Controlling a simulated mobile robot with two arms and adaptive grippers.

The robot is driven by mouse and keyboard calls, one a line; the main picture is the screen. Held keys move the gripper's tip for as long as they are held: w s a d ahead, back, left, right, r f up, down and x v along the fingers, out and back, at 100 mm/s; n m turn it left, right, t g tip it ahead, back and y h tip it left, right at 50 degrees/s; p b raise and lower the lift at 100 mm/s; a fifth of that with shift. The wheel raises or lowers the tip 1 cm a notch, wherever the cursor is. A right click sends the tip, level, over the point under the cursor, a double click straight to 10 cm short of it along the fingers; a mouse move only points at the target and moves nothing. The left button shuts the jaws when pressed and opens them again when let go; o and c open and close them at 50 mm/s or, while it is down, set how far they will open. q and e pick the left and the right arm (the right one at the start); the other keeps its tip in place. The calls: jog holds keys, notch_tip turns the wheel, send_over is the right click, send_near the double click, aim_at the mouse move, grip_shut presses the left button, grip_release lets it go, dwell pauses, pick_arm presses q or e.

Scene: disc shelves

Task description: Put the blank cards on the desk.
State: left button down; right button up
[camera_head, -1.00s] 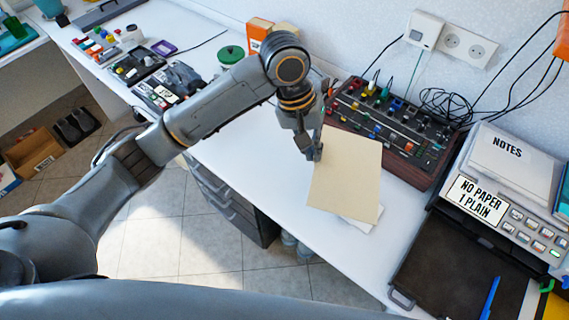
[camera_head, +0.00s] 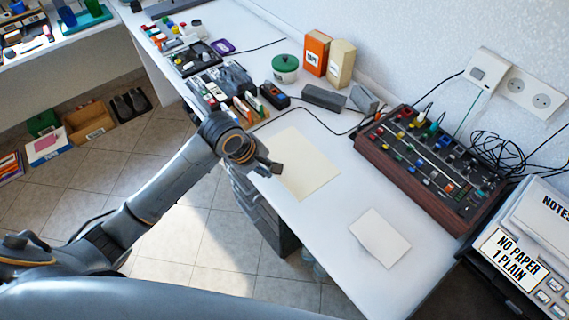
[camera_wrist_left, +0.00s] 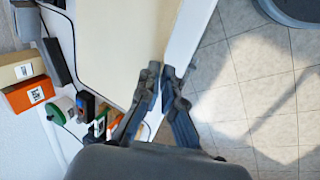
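A large plain cream sheet (camera_head: 300,165) lies flat, on or just above the desk (camera_head: 340,215), near its front edge. My left gripper (camera_head: 275,168) is at the sheet's front-left edge. In the left wrist view, the cream sheet (camera_wrist_left: 125,45) meets the close-together fingertips of my left gripper (camera_wrist_left: 160,72), which look shut on its edge. A smaller blank white card (camera_head: 380,238) lies apart on the desk, right of the sheet; I cannot tell whether it is one card or a stack. My right gripper is out of view.
A control box with knobs (camera_head: 430,165) stands behind the white card. A device with a "NO PAPER 1 PLAIN" label (camera_head: 513,262) is at the right. Grey blocks (camera_head: 323,98), an orange box (camera_head: 316,52) and a green-lidded pot (camera_head: 285,68) stand behind the sheet. Desk around the card is clear.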

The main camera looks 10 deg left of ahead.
aim_at(273, 155)
pick_arm(q)
jog(key=w+f, duration=0.1)
jog(key=w, duration=0.1)
jog(key=w+f, duration=0.1)
jog(key=w, duration=0.1)
jog(key=w+f, duration=0.1)
jog(key=w, duration=0.1)
jog(key=shift+w+a, duration=0.25)
jog(key=shift+a, duration=0.15)
jog(key=w+f, duration=0.3)
jog(key=f, duration=0.1)
jog(key=shift+a+f, duration=0.1)
jog(key=shift+a, duration=0.15)
jog(key=shift+w+a+f, duration=0.1)
jog(key=shift+w+f, duration=0.6)
jog(key=shift+f, duration=0.05)
jog(key=shift+s+f, duration=0.1)
jog(key=shift+f, duration=1.35)
jog(key=c, duration=1.5)
grip_release()
jog(key=shift+r, duration=0.1)
jog(key=v, duration=1.1)
jog(key=shift+s+a+r, duration=0.1)
jog(key=shift+s+r, duration=0.05)
jog(key=shift+r, duration=0.25)
